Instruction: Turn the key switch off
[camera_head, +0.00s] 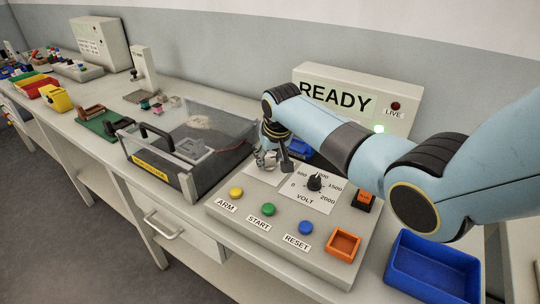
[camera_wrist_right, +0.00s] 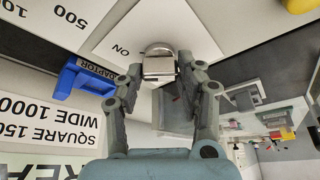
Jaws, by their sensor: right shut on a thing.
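The key switch (camera_wrist_right: 158,66) shows in the right wrist view as a silver metal key head on a white plate (camera_wrist_right: 120,48) marked ON. My right gripper (camera_wrist_right: 160,72) is shut on the key, one finger on each side of it. In the head view my right gripper (camera_head: 270,160) is over the back left of the grey control panel (camera_head: 225,200), and hides the key there. The OFF marking is not seen. My left gripper is not in view.
A clear-lidded box (camera_head: 190,140) stands left of the panel. A VOLT knob (camera_head: 315,183), ARM, START and RESET buttons, and an orange tray (camera_head: 344,245) are on the panel. The sign (camera_head: 340,95) behind reads READY. A blue bin (camera_head: 432,270) stands at right.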

